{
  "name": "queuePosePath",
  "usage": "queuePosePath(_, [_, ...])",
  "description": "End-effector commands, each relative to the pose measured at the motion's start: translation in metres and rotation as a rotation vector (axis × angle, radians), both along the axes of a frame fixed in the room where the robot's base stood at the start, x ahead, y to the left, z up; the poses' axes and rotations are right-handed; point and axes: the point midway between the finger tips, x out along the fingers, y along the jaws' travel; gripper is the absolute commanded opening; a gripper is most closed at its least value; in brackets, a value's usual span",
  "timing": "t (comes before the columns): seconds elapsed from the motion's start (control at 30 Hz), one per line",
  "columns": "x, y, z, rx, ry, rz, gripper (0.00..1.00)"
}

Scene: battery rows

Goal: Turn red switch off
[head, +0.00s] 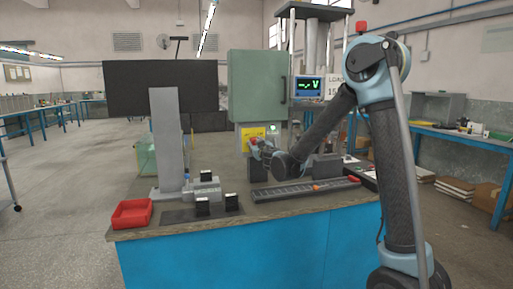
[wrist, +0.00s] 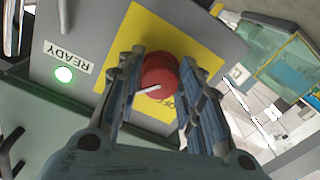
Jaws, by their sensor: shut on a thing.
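The red switch (wrist: 160,72) is a round knob with a white pointer mark, on a yellow plate (wrist: 150,25) on a grey box. In the wrist view my gripper (wrist: 161,60) has one finger on each side of the knob and is shut on it. The pointer slants toward the lower left. Dark lettering on the plate beside the knob is partly hidden. In the head view the yellow plate (head: 248,131) shows below a green cabinet, with my gripper (head: 257,146) against it. My gripper covers most of the knob there.
A lit green lamp (wrist: 64,75) sits beside a READY label (wrist: 69,57). The green cabinet (head: 257,88) is above the switch box. A red tray (head: 131,214), black blocks (head: 203,207) and a long slotted rail (head: 300,191) are on the bench.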

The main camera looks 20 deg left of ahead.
Motion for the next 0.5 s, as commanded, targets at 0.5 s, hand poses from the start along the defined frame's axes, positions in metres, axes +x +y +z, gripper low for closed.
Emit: queuePosePath(0.5, [0.0007,-0.0012,0.0005,-0.391,-0.239,-0.001,0.10])
